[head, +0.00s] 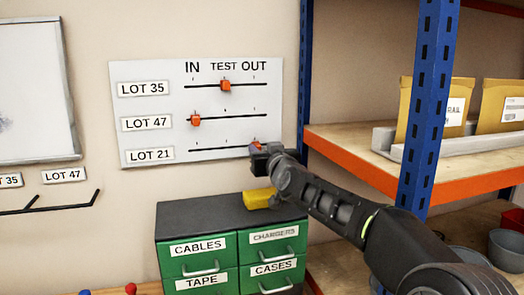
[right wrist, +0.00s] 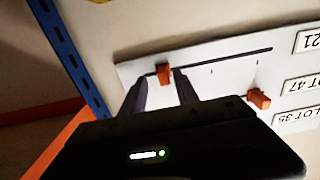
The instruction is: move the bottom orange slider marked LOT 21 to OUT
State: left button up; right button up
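The white board (head: 150,75) on the wall has three horizontal tracks with orange sliders under IN, TEST and OUT. The bottom orange slider, LOT 21 (head: 257,145), is near the right end of its track, under OUT, partly hidden by my right gripper (head: 262,158). In the right wrist view, where the board appears upside down, this slider (right wrist: 163,74) is between the fingertips of my right gripper (right wrist: 162,82). The fingers stand apart with small gaps beside the slider. My left gripper is out of view.
The LOT 35 slider (head: 225,85) is at TEST and the LOT 47 slider (head: 194,120) at IN. A yellow object (head: 260,199) lies on the drawer cabinet (head: 190,216) below. A blue rack post (head: 304,80) stands close to the board's right edge.

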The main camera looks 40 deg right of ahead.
jog(key=shift+a, duration=0.1)
jog(key=b+v, duration=0.2)
jog(key=v, duration=0.5)
jog(key=shift+s+a, duration=0.1)
jog(key=shift+s, duration=0.25)
jog(key=shift+f, duration=0.1)
